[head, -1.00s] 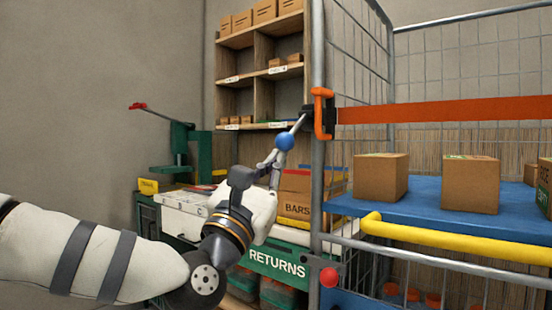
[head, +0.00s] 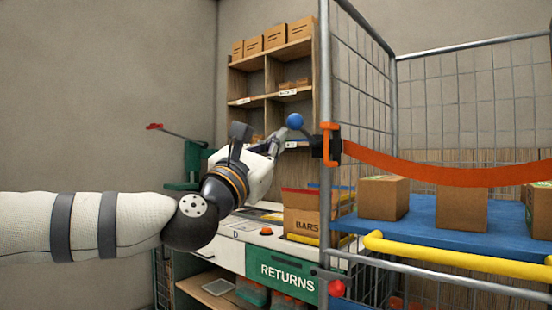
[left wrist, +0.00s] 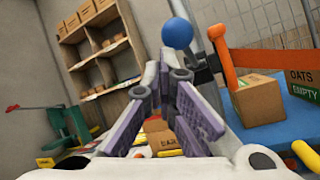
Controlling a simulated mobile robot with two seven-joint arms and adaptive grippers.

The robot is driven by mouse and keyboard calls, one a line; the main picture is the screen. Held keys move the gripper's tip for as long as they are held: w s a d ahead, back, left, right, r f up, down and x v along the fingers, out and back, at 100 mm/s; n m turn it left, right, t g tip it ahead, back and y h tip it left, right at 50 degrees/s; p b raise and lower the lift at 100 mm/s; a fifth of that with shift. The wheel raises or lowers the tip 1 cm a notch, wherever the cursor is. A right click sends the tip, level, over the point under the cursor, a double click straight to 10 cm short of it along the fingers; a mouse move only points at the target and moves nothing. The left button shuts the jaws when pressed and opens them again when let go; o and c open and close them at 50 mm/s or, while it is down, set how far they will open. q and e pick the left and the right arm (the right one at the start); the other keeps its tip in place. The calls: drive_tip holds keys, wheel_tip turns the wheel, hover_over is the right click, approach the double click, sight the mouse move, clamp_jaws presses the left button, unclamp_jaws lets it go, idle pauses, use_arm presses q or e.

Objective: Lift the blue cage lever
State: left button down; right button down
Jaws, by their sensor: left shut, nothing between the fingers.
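The blue ball knob (head: 295,121) of the cage lever sits left of the cage's front post, beside the black latch (head: 324,146) with its orange hook (head: 331,143). Its short grey rod runs down and right towards the latch. My left gripper (head: 281,136) is shut and empty, its fingertips just below and left of the knob. In the left wrist view the blue knob (left wrist: 178,33) shows just beyond and above the closed fingertips (left wrist: 165,62). I cannot tell whether they touch the lever. My right gripper is not in view.
An orange strap (head: 430,172) sags across the cage from the latch. The cage's grey post (head: 325,90) stands close right of my gripper. A blue shelf (head: 420,228) with cartons and a yellow bar (head: 450,258) lies right. A returns bench (head: 287,274) stands below, wooden shelves (head: 270,75) behind.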

use_arm(q)
drive_tip(key=shift+w+d+r, duration=0.15)
drive_tip(key=shift+r, duration=0.9)
drive_tip(key=shift+w+d+r, duration=0.1)
drive_tip(key=shift+w+r, duration=0.05)
drive_tip(key=shift+r, duration=0.85)
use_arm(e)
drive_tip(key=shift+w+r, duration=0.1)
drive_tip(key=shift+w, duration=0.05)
